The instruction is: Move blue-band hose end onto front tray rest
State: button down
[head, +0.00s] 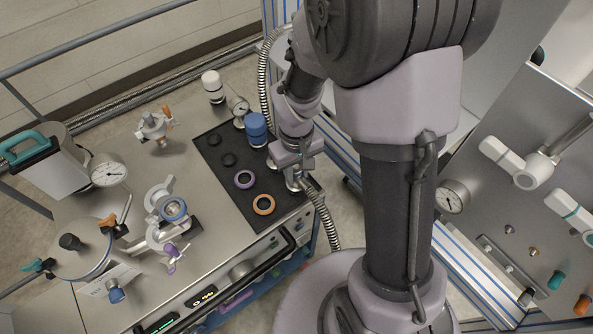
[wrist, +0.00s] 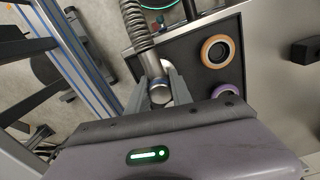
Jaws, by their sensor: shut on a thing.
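My gripper (wrist: 165,100) is shut on the metal hose end with the blue band (wrist: 160,92), at the edge of the black tray (wrist: 195,92) in the wrist view. The ribbed hose (wrist: 134,22) runs away from it toward the top of the picture. In the head view my gripper (head: 294,176) is at the tray's right edge, and the hose (head: 326,220) hangs down from there. A pale curved piece (wrist: 168,66) shows beside the hose end; I cannot tell whether they touch. The jaws partly hide the hose end.
The black tray (head: 222,190) in the head view holds an orange ring (head: 263,204), a purple ring (head: 244,180) and a blue cap (head: 256,128). Gauges and valves stand left on the metal top. Another ribbed hose (head: 265,80) runs behind my arm. A valve panel (head: 540,130) stands right.

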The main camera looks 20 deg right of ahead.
jog(key=shift+f, duration=0.35)
jog(key=c, duration=1.1)
grip_release()
jog(key=shift+o, duration=0.2)
notch_tip(320, 180, up, 24)
jog(key=p, duration=1.4)
jog(key=shift+r, duration=0.25)
